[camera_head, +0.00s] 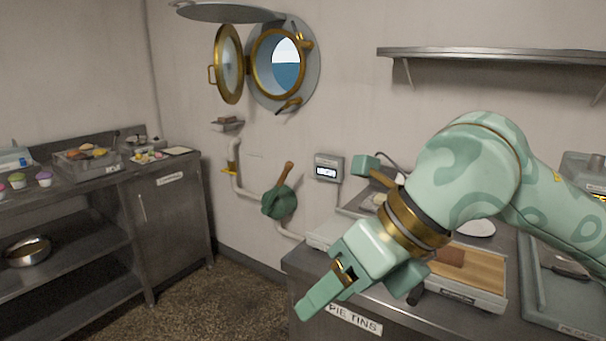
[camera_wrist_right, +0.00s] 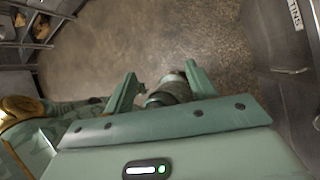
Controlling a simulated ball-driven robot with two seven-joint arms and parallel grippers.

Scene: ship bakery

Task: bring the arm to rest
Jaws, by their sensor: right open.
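My right arm (camera_head: 470,175), pale green with gold bands, comes in from the right in the head view. It reaches over the front of the steel counter (camera_head: 300,262), with the hand tilted down to the left. My right gripper (camera_head: 322,293) is in front of the counter's left part, above the floor. In the right wrist view, the two fingers of the right gripper (camera_wrist_right: 160,80) stand apart with nothing held between them. Parts of my own body show beyond the fingers. My left gripper is not in view.
The counter bears a wooden board (camera_head: 470,268) and a grey tray (camera_head: 550,310), close beneath my arm. A steel shelf (camera_head: 480,54) hangs above. A dark steel bench (camera_head: 130,185) with a tray of pastries stands at the left. Open floor (camera_head: 215,300) lies between bench and counter.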

